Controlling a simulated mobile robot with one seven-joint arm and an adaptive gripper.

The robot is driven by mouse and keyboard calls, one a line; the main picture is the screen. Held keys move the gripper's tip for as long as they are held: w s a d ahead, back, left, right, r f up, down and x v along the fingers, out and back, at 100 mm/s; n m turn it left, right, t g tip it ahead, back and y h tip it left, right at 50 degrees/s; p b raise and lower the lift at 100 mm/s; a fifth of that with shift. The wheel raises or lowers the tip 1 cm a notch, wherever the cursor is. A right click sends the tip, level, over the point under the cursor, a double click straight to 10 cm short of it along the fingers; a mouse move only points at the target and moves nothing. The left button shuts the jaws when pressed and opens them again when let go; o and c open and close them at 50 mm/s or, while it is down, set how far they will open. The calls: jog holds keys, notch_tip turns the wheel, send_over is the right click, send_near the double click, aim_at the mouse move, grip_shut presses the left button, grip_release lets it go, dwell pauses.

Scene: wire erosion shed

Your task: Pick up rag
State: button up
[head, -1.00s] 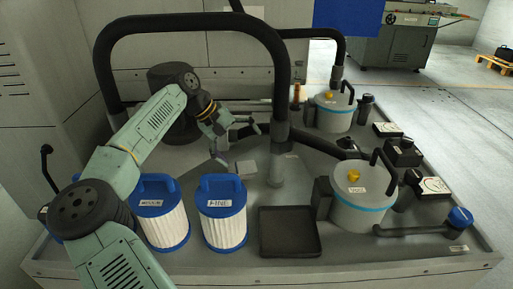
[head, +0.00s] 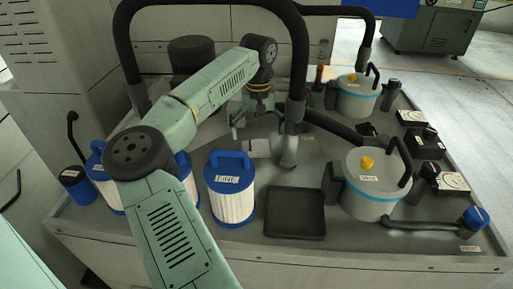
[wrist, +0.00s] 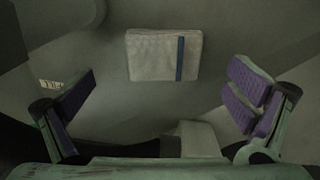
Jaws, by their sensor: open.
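The rag (wrist: 152,58) is a folded, pale grey-white cloth with a dark blue stripe near its right edge in the wrist view. It lies flat on the grey surface, beyond the fingertips and between their lines. In the head view the rag (head: 259,148) is a small pale patch left of the upright grey post. My gripper (wrist: 162,95) is open and empty, with purple pads spread wide on both sides.
A black pipe (head: 300,60) and grey post (head: 285,150) stand close right of the rag. A blue-capped filter (head: 230,190) and black tray (head: 295,212) are in front. Lidded grey pots (head: 375,180) stand to the right.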

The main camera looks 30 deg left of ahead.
aim_at(256, 145)
jog(key=f, duration=0.4)
jog(key=shift+a+f+p, duration=0.25)
jog(key=shift+f+p, duration=0.05)
jog(key=shift+f, duration=0.05)
jog(key=shift+c, duration=0.3)
jog(key=c, duration=1.1)
